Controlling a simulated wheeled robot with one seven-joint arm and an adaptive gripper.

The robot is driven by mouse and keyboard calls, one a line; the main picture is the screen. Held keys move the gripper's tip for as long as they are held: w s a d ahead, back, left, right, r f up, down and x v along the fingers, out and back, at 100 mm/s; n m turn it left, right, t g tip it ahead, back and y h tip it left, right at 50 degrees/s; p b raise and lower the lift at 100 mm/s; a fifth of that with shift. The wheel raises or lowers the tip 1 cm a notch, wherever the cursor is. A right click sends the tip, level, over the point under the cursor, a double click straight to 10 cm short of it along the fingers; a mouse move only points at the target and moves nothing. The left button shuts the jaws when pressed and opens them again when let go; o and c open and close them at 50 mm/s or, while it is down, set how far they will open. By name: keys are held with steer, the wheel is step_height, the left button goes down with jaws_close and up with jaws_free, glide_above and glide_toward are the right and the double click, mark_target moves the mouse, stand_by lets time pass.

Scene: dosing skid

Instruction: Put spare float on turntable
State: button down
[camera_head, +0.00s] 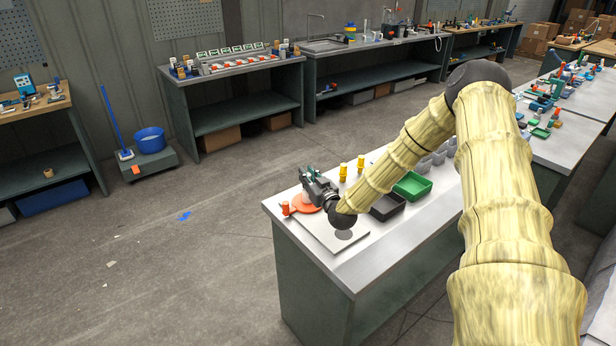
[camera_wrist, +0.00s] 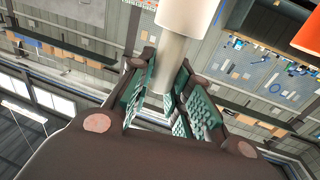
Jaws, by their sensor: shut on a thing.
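My gripper (camera_head: 308,178) is over the left end of the near metal bench, above a round orange disc (camera_head: 301,209) that looks like the turntable. In the wrist view, the green-padded fingers (camera_wrist: 165,100) are closed around the grey stem of a pale thing (camera_wrist: 186,15), apparently the spare float. Its wider whitish end shows at the top edge and is cut off there. In the head view my gripper and wrist partly cover the disc. I cannot tell whether the float touches the disc.
A small orange piece (camera_head: 285,208) stands left of the disc. A grey plate (camera_head: 326,234) lies in front. Yellow pieces (camera_head: 343,172), a dark tray (camera_head: 387,207) and a green tray (camera_head: 412,185) are to the right. The bench's front right strip is clear.

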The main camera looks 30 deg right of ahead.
steer(key=shift+f, duration=0.15)
steer(key=c, duration=1.3)
jaws_free()
steer(key=s, duration=0.4)
steer(key=s+a+b, duration=0.1)
steer(key=s, duration=0.3)
steer(key=s+b, duration=0.1)
steer(key=s, duration=0.3)
steer(key=shift+a+r, duration=0.2)
